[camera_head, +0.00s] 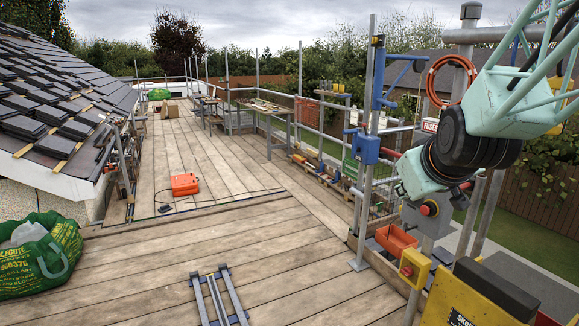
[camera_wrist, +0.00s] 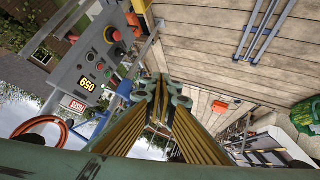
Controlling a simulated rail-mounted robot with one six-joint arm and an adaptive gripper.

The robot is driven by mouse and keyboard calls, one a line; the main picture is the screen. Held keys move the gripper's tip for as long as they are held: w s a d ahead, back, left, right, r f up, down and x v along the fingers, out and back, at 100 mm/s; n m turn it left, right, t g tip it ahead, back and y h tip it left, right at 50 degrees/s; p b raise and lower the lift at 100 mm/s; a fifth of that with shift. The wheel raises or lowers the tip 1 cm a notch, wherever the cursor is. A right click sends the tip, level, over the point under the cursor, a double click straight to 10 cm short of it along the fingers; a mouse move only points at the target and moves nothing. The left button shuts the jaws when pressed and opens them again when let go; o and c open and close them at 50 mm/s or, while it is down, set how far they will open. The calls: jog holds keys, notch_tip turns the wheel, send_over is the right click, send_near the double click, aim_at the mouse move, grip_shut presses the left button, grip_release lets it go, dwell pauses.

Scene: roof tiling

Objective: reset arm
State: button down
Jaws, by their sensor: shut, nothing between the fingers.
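My arm (camera_head: 510,105), teal with a dark round joint, reaches in from the upper right in the head view. Its fingertips cannot be made out there. In the wrist view my gripper (camera_wrist: 163,92) shows at the middle, with yellow-brown ribbed fingers and teal tips. The fingers are shut and empty, over the wooden deck.
An orange case (camera_head: 185,184) lies on the plank deck (camera_head: 230,240). A tiled roof (camera_head: 55,90) is left, with a green bag (camera_head: 40,262) below. A blue-grey rail frame (camera_head: 219,300) lies at the front. Scaffold poles (camera_head: 368,160) and a control box (camera_wrist: 92,72) stand near my arm.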

jog(key=s+a+m+g, duration=0.1)
jog(key=s+a+g, duration=0.2)
jog(key=s, duration=1.7)
jog(key=s+a+m+g+y, duration=0.1)
jog(key=s+a, duration=0.4)
jog(key=s, duration=1.6)
jog(key=shift+f+m+g, duration=0.4)
jog(key=shift+m+g, duration=0.1)
jog(key=shift+g, duration=0.7)
jog(key=shift+d, duration=0.15)
